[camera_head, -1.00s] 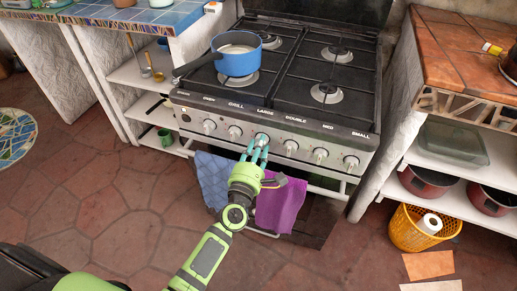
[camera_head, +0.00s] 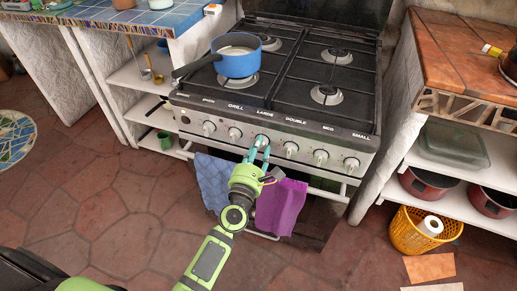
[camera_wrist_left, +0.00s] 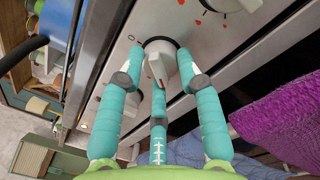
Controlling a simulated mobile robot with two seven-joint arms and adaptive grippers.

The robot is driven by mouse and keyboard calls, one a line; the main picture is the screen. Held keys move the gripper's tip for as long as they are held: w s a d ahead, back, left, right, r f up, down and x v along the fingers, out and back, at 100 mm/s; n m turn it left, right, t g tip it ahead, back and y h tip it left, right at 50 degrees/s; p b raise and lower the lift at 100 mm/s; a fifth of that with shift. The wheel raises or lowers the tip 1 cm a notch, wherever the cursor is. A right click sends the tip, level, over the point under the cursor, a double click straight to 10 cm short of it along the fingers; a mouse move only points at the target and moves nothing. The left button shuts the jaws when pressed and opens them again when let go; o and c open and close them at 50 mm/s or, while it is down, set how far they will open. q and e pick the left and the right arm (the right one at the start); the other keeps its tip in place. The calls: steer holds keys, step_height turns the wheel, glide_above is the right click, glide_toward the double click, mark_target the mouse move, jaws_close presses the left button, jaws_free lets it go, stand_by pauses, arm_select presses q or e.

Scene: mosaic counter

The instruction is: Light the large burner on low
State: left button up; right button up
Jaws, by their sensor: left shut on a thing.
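The stove (camera_head: 322,120) has a row of white knobs on its front panel. The knob under the LARGE label (camera_head: 262,140) is third from the left. My left gripper (camera_head: 258,151) has its teal fingers closed around this knob. In the left wrist view, the fingers lie on both sides of the white knob (camera_wrist_left: 158,66), whose raised grip bar looks tilted. Red marks show on the panel beside it. A blue pot (camera_head: 237,64) stands on the front left burner (camera_head: 238,80). No flame is visible at any burner. My right gripper is out of view.
A blue towel (camera_head: 212,182) and a purple towel (camera_head: 281,207) hang on the oven rail below the knobs. The pot's dark handle (camera_head: 196,66) points left past the stove edge. Terracotta counter (camera_head: 455,60) stands at right; tiled counter (camera_head: 180,18) at left.

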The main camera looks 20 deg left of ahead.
arm_select(q)
steer(key=o, duration=1.1)
steer(key=shift+o, duration=0.2)
steer(key=shift+s+f, duration=0.15)
steer(key=shift+s, duration=0.3)
steer(key=s, duration=1.1)
steer(key=shift+f, duration=0.15)
steer(key=shift+d, duration=0.1)
jaws_close()
